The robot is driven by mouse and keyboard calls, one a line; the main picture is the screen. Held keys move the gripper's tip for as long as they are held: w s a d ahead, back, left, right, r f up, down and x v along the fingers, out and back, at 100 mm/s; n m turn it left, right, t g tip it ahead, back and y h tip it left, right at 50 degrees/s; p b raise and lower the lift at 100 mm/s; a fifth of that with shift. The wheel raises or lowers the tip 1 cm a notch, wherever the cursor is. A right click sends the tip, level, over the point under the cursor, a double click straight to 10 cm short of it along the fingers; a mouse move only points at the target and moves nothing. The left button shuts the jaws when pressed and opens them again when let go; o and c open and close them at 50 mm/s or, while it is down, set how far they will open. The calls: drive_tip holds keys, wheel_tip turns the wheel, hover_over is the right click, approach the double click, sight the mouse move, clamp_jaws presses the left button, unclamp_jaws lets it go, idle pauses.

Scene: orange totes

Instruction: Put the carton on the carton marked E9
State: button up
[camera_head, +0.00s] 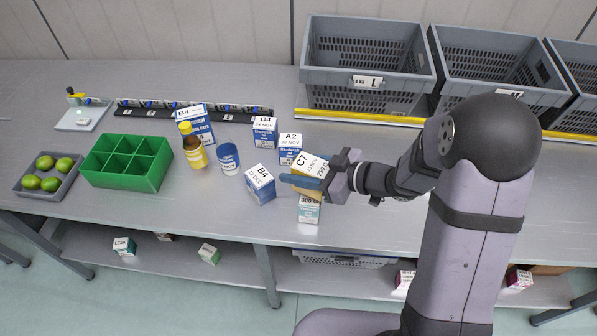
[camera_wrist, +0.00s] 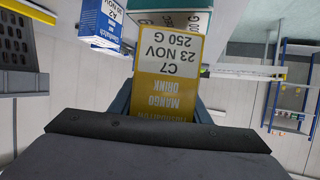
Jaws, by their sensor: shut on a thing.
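My gripper (camera_head: 316,181) is shut on a yellow and white carton (camera_head: 312,167) marked C7. In the wrist view the same carton (camera_wrist: 163,85) reads "mango drink", 23 Nov, 250 G, upside down, between the dark fingers. In the head view a white and teal carton (camera_head: 309,211) reading "300 G" stands right below the held carton. Its top is hidden, so I cannot read its mark or tell whether the two touch. No label reading E9 shows. A teal and white surface (camera_wrist: 180,18) lies behind the held carton in the wrist view.
Blue and white cartons stand nearby: one marked B4 (camera_head: 260,185) to the left, one marked A2 (camera_head: 290,150) behind, more further back. A blue can (camera_head: 228,159), yellow bottle (camera_head: 192,148) and green divided tray (camera_head: 93,162) are left. Grey crates (camera_head: 365,58) line the back right.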

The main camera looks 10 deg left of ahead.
drive_tip(key=shift+f, duration=0.75)
drive_tip(key=shift+f, duration=0.15)
drive_tip(key=o, duration=1.2)
drive_tip(key=b+v, duration=0.1)
drive_tip(key=v, duration=1.1)
drive_tip(key=shift+s, duration=0.1)
